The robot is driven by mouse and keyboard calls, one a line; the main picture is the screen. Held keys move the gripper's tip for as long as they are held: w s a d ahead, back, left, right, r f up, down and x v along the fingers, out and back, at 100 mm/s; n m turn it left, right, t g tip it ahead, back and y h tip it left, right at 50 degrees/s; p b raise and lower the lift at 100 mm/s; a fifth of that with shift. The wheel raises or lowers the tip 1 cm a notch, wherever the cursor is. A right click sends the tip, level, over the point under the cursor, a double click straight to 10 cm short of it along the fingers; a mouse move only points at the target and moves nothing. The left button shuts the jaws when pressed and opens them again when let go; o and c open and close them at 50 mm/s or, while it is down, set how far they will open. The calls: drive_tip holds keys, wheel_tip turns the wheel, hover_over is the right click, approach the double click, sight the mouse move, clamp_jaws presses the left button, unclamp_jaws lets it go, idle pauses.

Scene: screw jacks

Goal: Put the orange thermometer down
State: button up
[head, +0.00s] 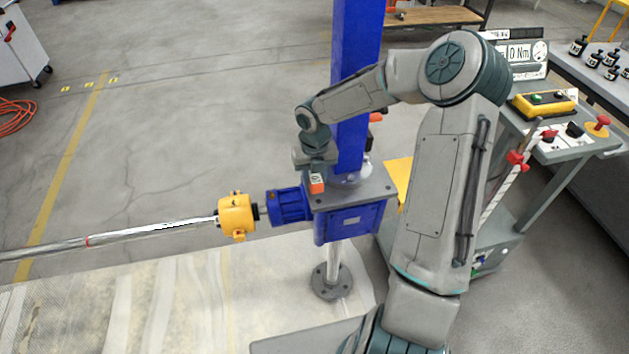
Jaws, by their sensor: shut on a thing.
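The orange thermometer (317,185) is a small block with a pale face, partly hidden by my gripper. My gripper (316,173) points down and is shut on it, in front of the tall blue column. In the picture the thermometer lies over the top left of the blue screw jack housing (348,222), near the blue motor (288,205). I cannot tell whether it touches the housing.
A yellow coupling (237,216) and a long shaft (150,232) run left from the motor. The blue column (356,70) rises behind my gripper. A control desk (560,140) with a yellow button box (545,103) stands at right.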

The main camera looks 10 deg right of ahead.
sight(314, 183)
drive_tip(key=shift+w, duration=0.3)
drive_tip(key=shift+f, duration=0.15)
drive_tip(key=shift+f+p, duration=0.3)
drive_tip(key=shift+f, duration=1.3)
drive_tip(key=shift+f, duration=0.15)
drive_tip(key=o, duration=1.1)
drive_tip(key=shift+c, duration=0.2)
